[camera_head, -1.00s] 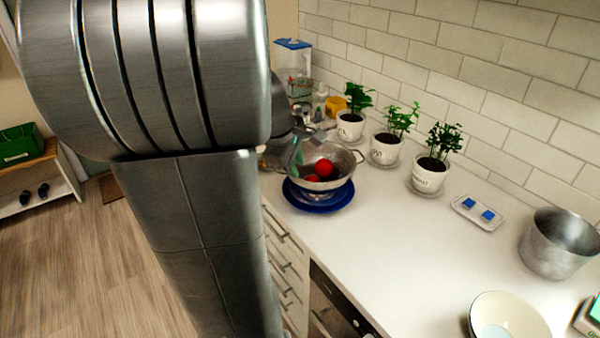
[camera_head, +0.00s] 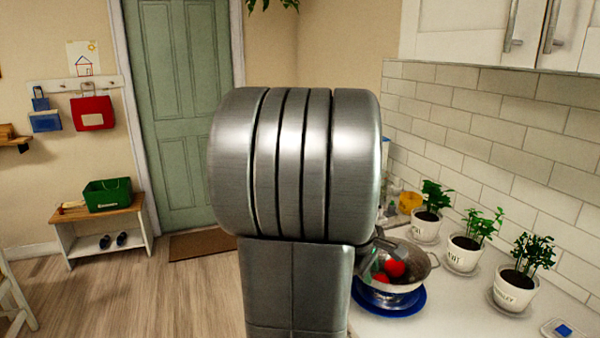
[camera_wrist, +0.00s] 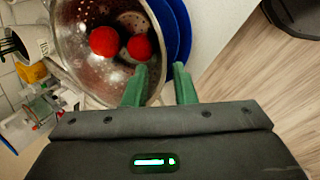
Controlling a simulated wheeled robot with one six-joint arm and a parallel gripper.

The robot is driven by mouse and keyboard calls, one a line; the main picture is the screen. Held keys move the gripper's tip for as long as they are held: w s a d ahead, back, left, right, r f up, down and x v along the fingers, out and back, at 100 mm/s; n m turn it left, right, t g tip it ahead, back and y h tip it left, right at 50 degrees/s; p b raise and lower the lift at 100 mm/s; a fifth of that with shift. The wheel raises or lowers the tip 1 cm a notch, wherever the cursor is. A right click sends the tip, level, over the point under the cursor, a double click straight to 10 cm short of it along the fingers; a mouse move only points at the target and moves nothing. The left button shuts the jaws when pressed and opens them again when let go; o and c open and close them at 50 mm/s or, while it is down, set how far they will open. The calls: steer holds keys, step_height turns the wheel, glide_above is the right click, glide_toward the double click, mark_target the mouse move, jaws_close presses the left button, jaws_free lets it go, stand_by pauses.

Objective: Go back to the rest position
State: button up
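My gripper (camera_wrist: 159,80) shows in the wrist view as two green fingers with a gap between them. It is open and nothing is held. The fingertips are near the rim of a metal colander (camera_wrist: 84,64), which holds two red round items (camera_wrist: 104,41). In the head view the colander (camera_head: 418,275) stands on a blue plate (camera_head: 390,302) on the counter. There my gripper is at the colander's left side, mostly hidden behind my large grey arm link. I cannot tell whether the fingers touch the rim.
Potted plants (camera_head: 465,252) in white pots stand along the tiled wall, right of the colander. A yellow container (camera_head: 410,202) is behind it. A green door (camera_head: 182,110) and a bench with a green crate (camera_head: 108,195) are at the left.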

mark_target(374, 282)
steer(key=b+x, duration=0.1)
steer(key=x, duration=0.6)
steer(key=shift+f, duration=0.1)
step_height(374, 282, up, 3)
steer(key=shift+f+p, duration=0.1)
steer(key=shift+p, duration=0.4)
steer(key=shift+r, duration=0.35)
steer(key=shift+s, duration=0.15)
